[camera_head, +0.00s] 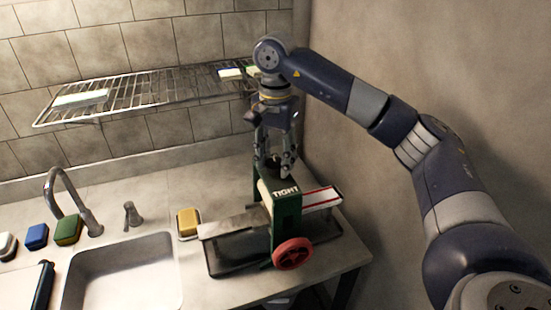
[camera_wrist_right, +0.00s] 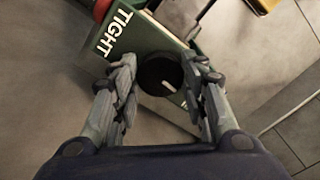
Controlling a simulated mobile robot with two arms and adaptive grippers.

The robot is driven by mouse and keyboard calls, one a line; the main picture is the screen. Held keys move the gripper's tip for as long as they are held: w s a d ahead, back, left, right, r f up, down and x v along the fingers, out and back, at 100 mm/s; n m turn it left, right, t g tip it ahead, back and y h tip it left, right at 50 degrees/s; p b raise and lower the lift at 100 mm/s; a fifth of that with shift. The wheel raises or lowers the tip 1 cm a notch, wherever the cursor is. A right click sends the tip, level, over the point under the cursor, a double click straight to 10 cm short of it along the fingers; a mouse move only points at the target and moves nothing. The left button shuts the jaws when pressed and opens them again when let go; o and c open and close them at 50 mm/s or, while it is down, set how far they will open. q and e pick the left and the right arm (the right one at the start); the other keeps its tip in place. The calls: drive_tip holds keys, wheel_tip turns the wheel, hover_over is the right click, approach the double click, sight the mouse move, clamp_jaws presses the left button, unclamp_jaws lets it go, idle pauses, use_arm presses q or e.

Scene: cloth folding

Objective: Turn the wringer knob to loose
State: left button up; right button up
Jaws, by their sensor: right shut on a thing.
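The wringer (camera_head: 286,222) is a green frame with a red wheel (camera_head: 292,253) on its front, standing on the counter. White "TIGHT" lettering shows on its top in both views. The black wringer knob (camera_wrist_right: 160,76) sits on the green top, with a short white mark on the side away from "TIGHT". My right gripper (camera_head: 276,165) reaches down from above and is shut on the knob. In the right wrist view its fingers (camera_wrist_right: 163,88) stand on either side of the knob. The other end of the top label is largely hidden by a finger. My left gripper is not in view.
A sink (camera_head: 125,275) with a faucet (camera_head: 72,195) lies left of the wringer. A yellow sponge (camera_head: 188,222) lies between them; green (camera_head: 68,229) and blue (camera_head: 37,236) ones lie farther left. A wire rack (camera_head: 150,88) hangs behind. A wall stands close on the right.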

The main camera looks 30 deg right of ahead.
sight(275, 162)
drive_tip(key=shift+n, duration=0.4)
drive_tip(key=o, duration=1.1)
drive_tip(key=shift+r, duration=6)
